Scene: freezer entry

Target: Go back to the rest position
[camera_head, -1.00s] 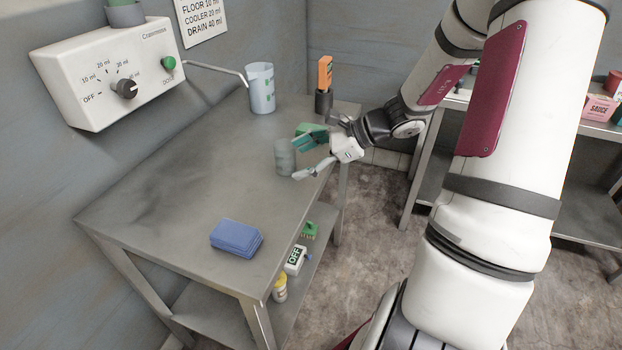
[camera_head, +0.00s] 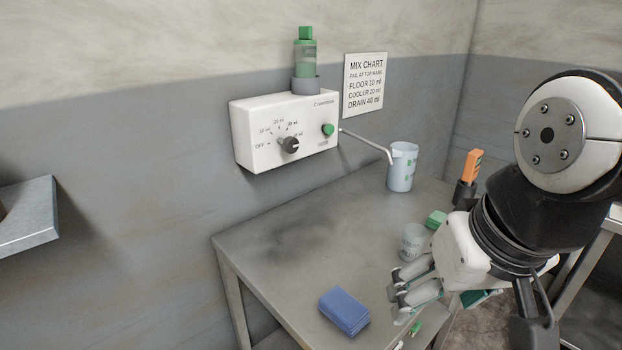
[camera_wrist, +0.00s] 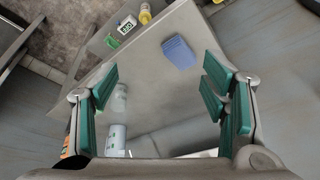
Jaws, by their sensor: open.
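My gripper (camera_head: 412,292) is at the lower right in the head view, over the right side of the metal table (camera_head: 270,237). In the wrist view my gripper (camera_wrist: 164,95) has its green-padded fingers spread wide, with nothing between them but the table top below. A translucent cup (camera_head: 413,241) stands on the table just behind the fingers. A blue folded cloth stack (camera_head: 344,310) lies to the left of the fingers, apart from them.
A white dosing box (camera_head: 285,131) with a dial and spout hangs on the wall. A measuring jug (camera_head: 401,167) stands below the spout. An orange device (camera_head: 472,166) stands in a dark holder, near a green block (camera_head: 436,219). A metal shelf (camera_head: 28,213) juts out at left.

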